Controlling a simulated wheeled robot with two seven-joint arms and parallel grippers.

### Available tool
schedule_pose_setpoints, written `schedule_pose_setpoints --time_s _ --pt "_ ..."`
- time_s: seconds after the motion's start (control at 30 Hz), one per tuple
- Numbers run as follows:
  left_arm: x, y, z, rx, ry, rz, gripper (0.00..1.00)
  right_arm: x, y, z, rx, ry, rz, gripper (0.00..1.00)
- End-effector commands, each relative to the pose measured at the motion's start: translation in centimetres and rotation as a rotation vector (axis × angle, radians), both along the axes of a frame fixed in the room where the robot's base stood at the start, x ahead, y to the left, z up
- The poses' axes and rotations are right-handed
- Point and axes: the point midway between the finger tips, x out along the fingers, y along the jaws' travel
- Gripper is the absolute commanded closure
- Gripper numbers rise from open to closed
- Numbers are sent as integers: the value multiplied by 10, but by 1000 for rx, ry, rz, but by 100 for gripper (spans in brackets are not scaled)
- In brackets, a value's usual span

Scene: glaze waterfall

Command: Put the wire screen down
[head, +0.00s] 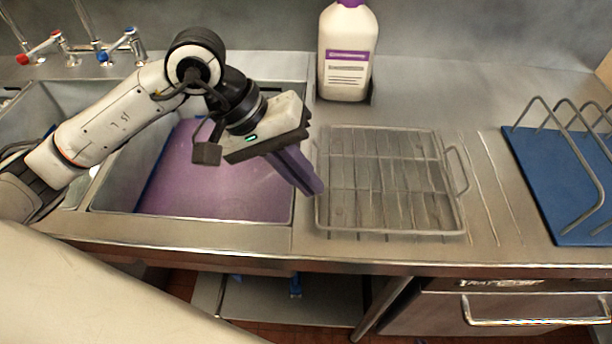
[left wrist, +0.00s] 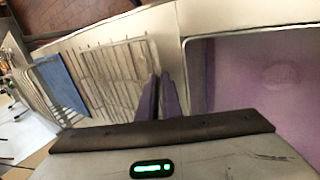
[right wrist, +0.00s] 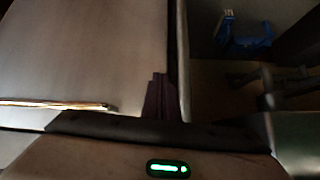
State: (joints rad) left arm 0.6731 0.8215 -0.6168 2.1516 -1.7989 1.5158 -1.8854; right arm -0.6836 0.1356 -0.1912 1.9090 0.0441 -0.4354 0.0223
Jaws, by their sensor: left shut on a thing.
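The wire screen (head: 390,185) is a grey metal rack with a looped handle on its right side. It lies level at the steel counter, just right of the sink; I cannot tell whether it touches all round. It also shows in the left wrist view (left wrist: 112,75). My left gripper (head: 312,188) is shut on the screen's left side, and its purple fingers hide the grip point. The fingers show close together in the left wrist view (left wrist: 159,95). My right gripper (right wrist: 160,95) appears shut and empty in the right wrist view, away from the screen.
A white jug with a purple label (head: 346,55) stands behind the screen. A blue board (head: 560,180) with a wire rack (head: 590,150) is at the right. Grooved bare counter (head: 495,195) lies between.

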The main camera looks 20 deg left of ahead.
Motion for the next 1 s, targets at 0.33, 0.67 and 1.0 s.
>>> schedule_pose_setpoints --time_s 0.33,0.67,1.0 --pt "0 0 0 0 0 0 76 0 0 -1 0 0 0 100" --pt "-2 14 23 1 -5 3 76 0 0 -2 0 1 0 100" --pt "-13 48 84 1 -4 3 76 -1 0 -8 -1 3 0 100"
